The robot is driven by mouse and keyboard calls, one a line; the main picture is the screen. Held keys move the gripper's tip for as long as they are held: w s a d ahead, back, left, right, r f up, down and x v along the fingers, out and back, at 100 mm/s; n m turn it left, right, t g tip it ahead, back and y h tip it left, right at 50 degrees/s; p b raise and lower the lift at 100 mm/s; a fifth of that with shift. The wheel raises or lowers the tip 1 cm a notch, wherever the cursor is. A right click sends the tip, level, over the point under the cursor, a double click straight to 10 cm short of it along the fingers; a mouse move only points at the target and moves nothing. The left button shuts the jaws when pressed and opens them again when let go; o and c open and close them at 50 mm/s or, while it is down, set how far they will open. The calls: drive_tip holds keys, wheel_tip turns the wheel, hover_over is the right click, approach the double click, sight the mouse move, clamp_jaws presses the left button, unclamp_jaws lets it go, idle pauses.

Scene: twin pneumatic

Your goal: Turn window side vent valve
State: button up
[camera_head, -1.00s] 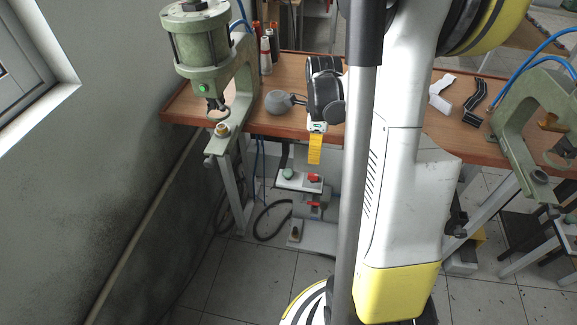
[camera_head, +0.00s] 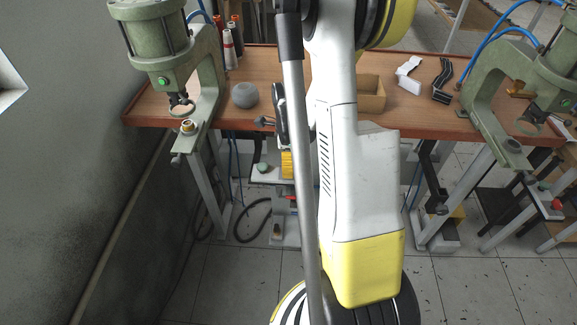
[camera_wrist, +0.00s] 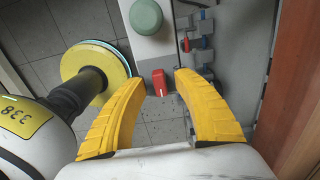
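The window side press (camera_head: 158,45) is green and stands at the table's left end. Below the table is a pale pedal unit with a green round button (camera_head: 262,168); this button also shows in the wrist view (camera_wrist: 146,17). A red block (camera_wrist: 160,82) lies beyond my fingertips, near the pale unit's end. A small red handle (camera_wrist: 187,44) sits on grey fittings to its upper right; I cannot tell for sure which red part is the vent valve. My gripper (camera_wrist: 160,77) has two yellow fingers spread apart and empty. In the head view my gripper (camera_head: 287,164) is below the table's front edge.
The wooden table (camera_head: 225,112) has its edge close to my arm; it carries a grey ball (camera_head: 244,95) and a cardboard box (camera_head: 370,100). A second green press (camera_head: 480,95) stands right. A black hose (camera_head: 252,222) lies on the tiled floor. Open floor lies in front.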

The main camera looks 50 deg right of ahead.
clamp_jaws()
